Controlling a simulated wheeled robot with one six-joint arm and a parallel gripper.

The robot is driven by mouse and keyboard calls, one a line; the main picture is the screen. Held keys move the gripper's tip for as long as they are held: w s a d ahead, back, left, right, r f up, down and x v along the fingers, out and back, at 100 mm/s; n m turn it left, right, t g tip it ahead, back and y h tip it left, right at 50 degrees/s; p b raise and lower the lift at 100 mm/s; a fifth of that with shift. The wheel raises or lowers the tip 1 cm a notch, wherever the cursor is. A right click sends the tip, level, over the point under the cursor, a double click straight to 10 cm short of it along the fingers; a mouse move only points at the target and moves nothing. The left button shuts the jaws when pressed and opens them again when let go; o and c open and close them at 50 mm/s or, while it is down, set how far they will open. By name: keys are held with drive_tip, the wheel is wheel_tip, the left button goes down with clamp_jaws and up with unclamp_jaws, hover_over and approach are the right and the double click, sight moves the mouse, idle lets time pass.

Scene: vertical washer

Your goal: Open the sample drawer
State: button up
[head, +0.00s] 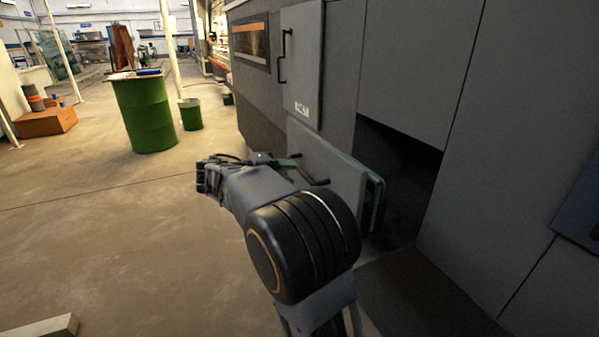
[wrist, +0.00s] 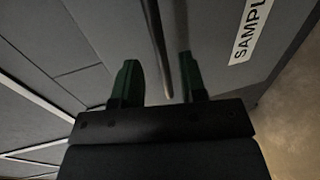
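The sample drawer (head: 340,180) is a grey front panel standing out from the machine, with a dark opening beside and behind it. In the wrist view its front carries a white label, partly cut off, reading "SAMPL" (wrist: 250,30). A dark bar handle (head: 312,178) is on the front; in the wrist view the bar (wrist: 158,45) ends between my fingers. My gripper (wrist: 158,82) has two green fingertips, set apart with gaps on both sides of the bar. In the head view my arm hides much of the gripper and lower drawer.
The grey machine wall (head: 510,130) fills the right side. A closed upper door (head: 302,70) with a handle is above the drawer. A green drum (head: 145,115) and a smaller green bin (head: 190,114) stand at the back left. Floor left of my arm is mostly clear.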

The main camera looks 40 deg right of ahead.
drive_tip(key=p+v, duration=0.1)
drive_tip(key=v, duration=0.8)
drive_tip(key=shift+a, duration=0.2)
wheel_tip(320, 180, down, 8)
drive_tip(key=a+n+t+y, duration=0.1)
drive_tip(key=n+t+y, duration=0.1)
drive_tip(key=n+y, duration=0.15)
drive_tip(key=s+a+n+t+y+p, duration=0.1)
drive_tip(key=s+a+n+y+p, duration=0.15)
drive_tip(key=s+y+p, duration=0.25)
drive_tip(key=s+a+r+m+t+y+p, duration=0.1)
drive_tip(key=s+a+r+t+y+p, duration=0.1)
drive_tip(key=s+r+p, duration=0.4)
drive_tip(key=s+a+r+m+t+y+p, duration=0.2)
drive_tip(key=s+a+r+y+p, duration=0.2)
drive_tip(key=p, duration=0.5)
wheel_tip(320, 180, up, 3)
drive_tip(key=shift+s+f+y, duration=0.15)
drive_tip(key=shift+s+y, duration=0.2)
drive_tip(key=shift+s, duration=0.65)
drive_tip(key=shift+a, duration=0.15)
